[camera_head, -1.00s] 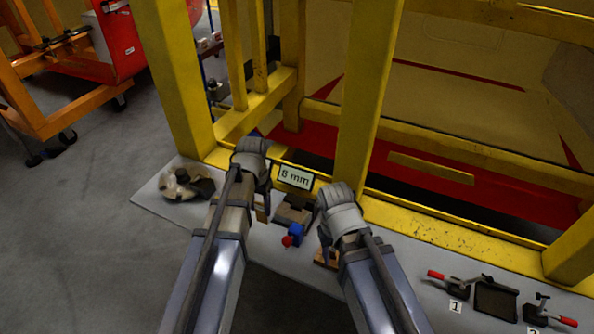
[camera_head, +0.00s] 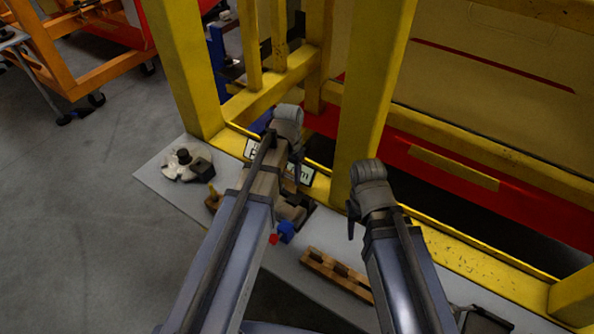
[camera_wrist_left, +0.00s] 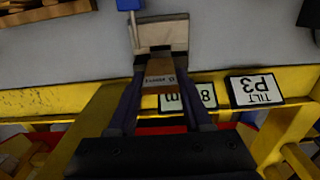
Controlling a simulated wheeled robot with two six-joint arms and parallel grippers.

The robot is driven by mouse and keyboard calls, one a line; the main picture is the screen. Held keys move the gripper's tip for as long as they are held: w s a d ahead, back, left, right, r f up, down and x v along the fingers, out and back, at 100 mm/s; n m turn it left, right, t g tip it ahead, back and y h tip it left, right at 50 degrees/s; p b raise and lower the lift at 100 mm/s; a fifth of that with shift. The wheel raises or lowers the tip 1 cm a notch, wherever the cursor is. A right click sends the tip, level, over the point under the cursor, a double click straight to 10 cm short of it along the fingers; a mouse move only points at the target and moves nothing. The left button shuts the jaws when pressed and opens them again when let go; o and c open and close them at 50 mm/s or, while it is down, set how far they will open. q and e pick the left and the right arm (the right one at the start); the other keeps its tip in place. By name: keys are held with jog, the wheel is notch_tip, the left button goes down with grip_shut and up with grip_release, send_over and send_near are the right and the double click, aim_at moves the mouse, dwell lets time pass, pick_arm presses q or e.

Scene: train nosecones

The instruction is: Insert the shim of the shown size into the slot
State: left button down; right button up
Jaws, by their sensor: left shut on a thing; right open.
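My left gripper (camera_wrist_left: 160,100) is shut on a brown shim (camera_wrist_left: 160,73) with a small printed label. The shim's far end lines up with and overlaps a tan and grey slot block (camera_wrist_left: 161,36); I cannot tell whether it has entered the slot. In the head view my left arm covers the shim and part of the slot block (camera_head: 291,212). A sign reading 8 mm (camera_wrist_left: 188,97) appears upside down behind the shim. My right gripper (camera_head: 351,220) is empty and open, above the bench beside a wooden rack (camera_head: 337,270).
A blue part (camera_head: 287,231) with a red knob (camera_head: 273,239) sits by the slot block. A TILT P3 sign (camera_wrist_left: 256,90) is next to the 8 mm sign. A yellow post (camera_head: 372,90) rises behind my grippers. A pale round fixture (camera_head: 182,164) stands on the bench's left.

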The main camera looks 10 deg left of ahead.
aim_at(289, 183)
pick_arm(q)
jog(key=shift+s+a, duration=0.15)
jog(key=shift+f, duration=0.1)
jog(key=shift+f+b, duration=0.65)
jog(key=shift+b, duration=0.15)
notch_tip(289, 183, down, 4)
jog(key=b, duration=0.4)
jog(key=shift+f, duration=0.15)
pick_arm(e)
notch_tip(289, 183, down, 6)
jog(key=shift+r, duration=0.1)
pick_arm(q)
jog(key=shift+f+b, duration=2.65)
jog(key=shift+b, duration=0.15)
pick_arm(e)
jog(key=shift+a+f, duration=0.1)
jog(key=shift+f, duration=2.55)
pick_arm(q)
jog(key=shift+c, duration=1.2)
grip_release()
jog(key=shift+r, duration=0.15)
pick_arm(e)
jog(key=shift+r, duration=0.2)
